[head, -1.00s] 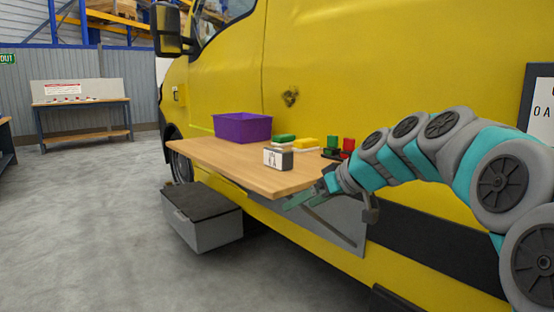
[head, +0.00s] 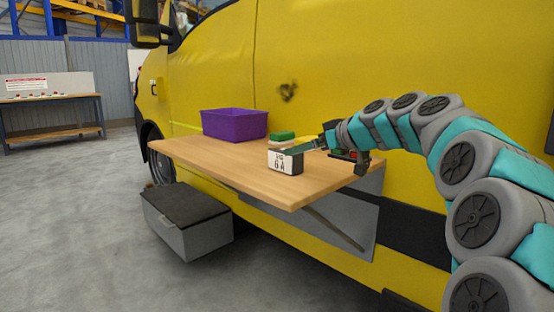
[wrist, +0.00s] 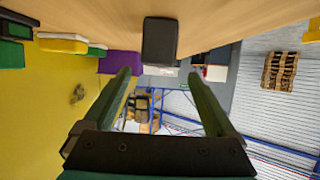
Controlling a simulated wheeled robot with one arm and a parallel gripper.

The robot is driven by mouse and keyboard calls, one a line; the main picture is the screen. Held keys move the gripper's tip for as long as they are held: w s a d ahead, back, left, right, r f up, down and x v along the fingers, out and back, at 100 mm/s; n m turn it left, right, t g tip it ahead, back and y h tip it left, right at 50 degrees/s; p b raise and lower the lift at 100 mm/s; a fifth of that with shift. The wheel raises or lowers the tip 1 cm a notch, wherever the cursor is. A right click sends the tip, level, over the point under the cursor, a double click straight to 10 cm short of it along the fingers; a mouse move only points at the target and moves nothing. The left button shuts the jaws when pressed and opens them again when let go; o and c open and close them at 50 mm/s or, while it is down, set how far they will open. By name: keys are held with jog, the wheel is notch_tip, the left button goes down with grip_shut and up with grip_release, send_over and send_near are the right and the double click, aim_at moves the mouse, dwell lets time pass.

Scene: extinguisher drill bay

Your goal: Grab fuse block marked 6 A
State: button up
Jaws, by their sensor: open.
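The fuse block marked 6 A (head: 286,162) stands on the wooden shelf near its front edge, its white label facing my head camera. It is dark grey behind the label. In the wrist view the dark block (wrist: 160,41) is ahead of my open fingers, roughly centred between them, with no contact visible. My gripper (head: 301,148) reaches over the shelf from the right, at the block's upper right side. In the wrist view my gripper (wrist: 159,77) is open and empty. In the head view its fingers partly overlap the block's far side, so the exact gap is unclear.
A purple bin (head: 234,125) stands at the back of the wooden shelf (head: 225,165). A green block (head: 281,136) is behind the marked block. Other green and red pieces are partly hidden by my arm. The yellow van wall (head: 350,70) borders the shelf. The shelf's left part is clear.

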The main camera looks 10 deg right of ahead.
aim_at(286, 160)
jog(key=shift+p+x, duration=0.6)
jog(key=shift+x, duration=3.25)
jog(key=shift+w+d+r, duration=0.1)
jog(key=shift+d, duration=0.05)
grip_shut()
